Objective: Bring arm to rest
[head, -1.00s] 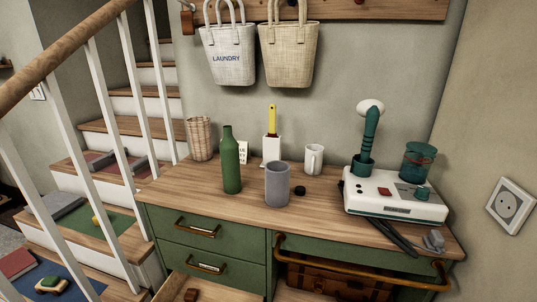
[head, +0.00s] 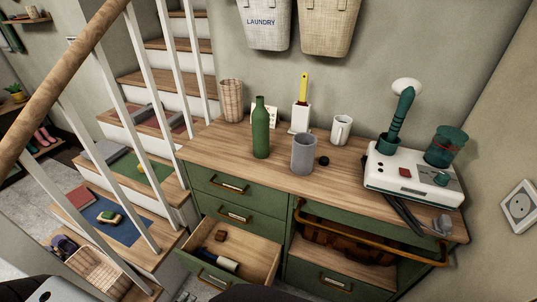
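Neither of my grippers shows clearly in the head view. Dark, rounded parts, probably of my own arms, show along the bottom edge, at the left corner and below the open drawer. What they hold, if anything, is out of sight. The green dresser (head: 232,208) stands ahead with a wooden top. Its lower left drawer (head: 262,254) is pulled open. Inside lie a small brown block (head: 220,236) and a dark bottle-like item with a pale end (head: 222,261).
On the dresser stand a green bottle (head: 261,132), a grey cup (head: 303,154), a white mug (head: 341,129) and a white device (head: 410,181). A bar (head: 370,240) juts out at the front right. The stair railing (head: 68,75) rises at left.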

